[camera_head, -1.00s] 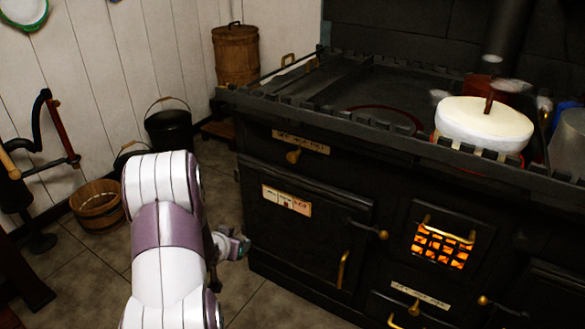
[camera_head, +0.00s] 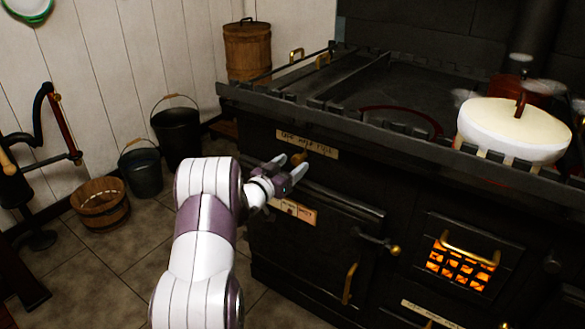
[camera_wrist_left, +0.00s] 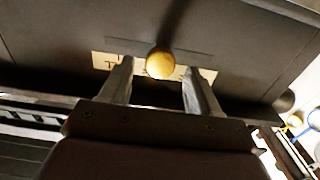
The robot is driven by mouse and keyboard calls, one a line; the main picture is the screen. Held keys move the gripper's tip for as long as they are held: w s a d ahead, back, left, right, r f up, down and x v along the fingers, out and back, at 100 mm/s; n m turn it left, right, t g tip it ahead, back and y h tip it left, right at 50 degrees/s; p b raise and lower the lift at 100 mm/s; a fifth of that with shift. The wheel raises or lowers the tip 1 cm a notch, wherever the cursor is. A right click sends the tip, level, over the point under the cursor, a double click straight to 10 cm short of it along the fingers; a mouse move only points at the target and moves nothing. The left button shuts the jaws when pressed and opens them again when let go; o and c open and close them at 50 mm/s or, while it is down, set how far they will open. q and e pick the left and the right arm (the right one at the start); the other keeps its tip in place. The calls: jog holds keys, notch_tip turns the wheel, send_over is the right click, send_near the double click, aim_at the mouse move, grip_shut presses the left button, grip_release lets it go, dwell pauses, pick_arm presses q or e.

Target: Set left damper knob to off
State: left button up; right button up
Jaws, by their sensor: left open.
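The left damper knob (camera_head: 298,158) is a small round brass knob on the black stove front, by a cream label plate (camera_head: 308,143) marked off, half and full. The knob also shows in the left wrist view (camera_wrist_left: 160,65), centred between the fingertips and a little beyond them. My left gripper (camera_head: 290,172) is open, its two fingers to either side of the knob's line and pointing at the stove front. I cannot tell whether a finger touches the knob. The gripper also shows in the left wrist view (camera_wrist_left: 158,80). My right gripper is not in view.
The black stove (camera_head: 330,250) has a toothed top rail (camera_head: 350,125) above the knob and an oven door with a latch (camera_head: 378,243) below. A glowing firebox (camera_head: 462,262) is to the right. Buckets (camera_head: 176,130) and a wooden tub (camera_head: 100,203) stand on the floor at left.

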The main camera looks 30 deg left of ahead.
pick_arm(q)
jog(key=shift+w, duration=0.65)
grip_shut()
jog(key=shift+a+r, duration=0.15)
jog(key=shift+a, duration=0.2)
jog(key=a, duration=0.1)
jog(key=a+p, duration=0.1)
jog(key=a, duration=0.1)
jog(key=a+p, duration=0.1)
jog(key=a, duration=0.1)
jog(key=shift+w+a, duration=0.25)
